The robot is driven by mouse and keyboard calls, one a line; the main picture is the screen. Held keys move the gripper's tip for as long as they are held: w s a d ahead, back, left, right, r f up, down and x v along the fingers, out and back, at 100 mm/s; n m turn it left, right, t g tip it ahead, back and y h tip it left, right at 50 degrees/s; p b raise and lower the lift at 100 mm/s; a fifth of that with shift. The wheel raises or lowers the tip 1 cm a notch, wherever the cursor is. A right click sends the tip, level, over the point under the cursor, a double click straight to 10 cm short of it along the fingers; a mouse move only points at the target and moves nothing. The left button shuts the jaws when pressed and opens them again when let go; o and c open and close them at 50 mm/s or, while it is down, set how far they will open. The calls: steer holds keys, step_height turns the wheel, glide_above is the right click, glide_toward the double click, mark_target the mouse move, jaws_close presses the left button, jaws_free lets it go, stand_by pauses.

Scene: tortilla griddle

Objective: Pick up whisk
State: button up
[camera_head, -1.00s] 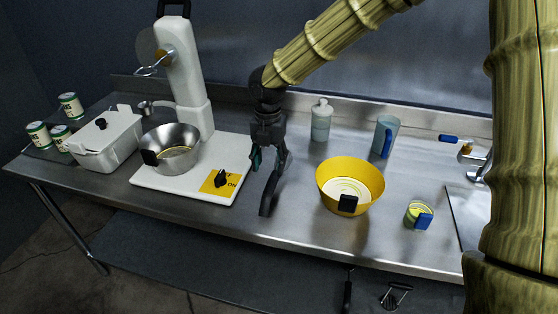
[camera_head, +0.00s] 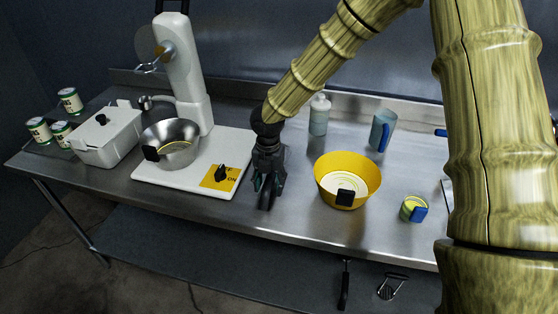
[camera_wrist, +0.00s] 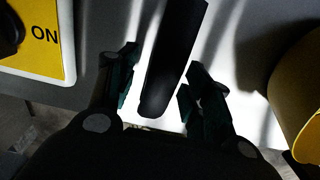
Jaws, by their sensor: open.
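A long black handle-like object (camera_wrist: 172,60), rounded at its near end, lies between the fingers of my gripper (camera_wrist: 162,66) in the wrist view. It may be the whisk's handle; its far end is out of view, so I cannot tell. My gripper (camera_head: 267,192) is open, pointing down over the counter between the mixer base and the yellow bowl. In the head view it mostly hides the black object. The fingers stand on either side of it, with a gap visible on both sides.
The white mixer (camera_head: 187,80) with a steel bowl (camera_head: 171,145) stands left. A yellow bowl (camera_head: 347,170) is close on the right. Utensils hang below the counter's front edge (camera_head: 330,237).

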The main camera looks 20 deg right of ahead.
steer(key=shift+f, duration=0.25)
jaws_close()
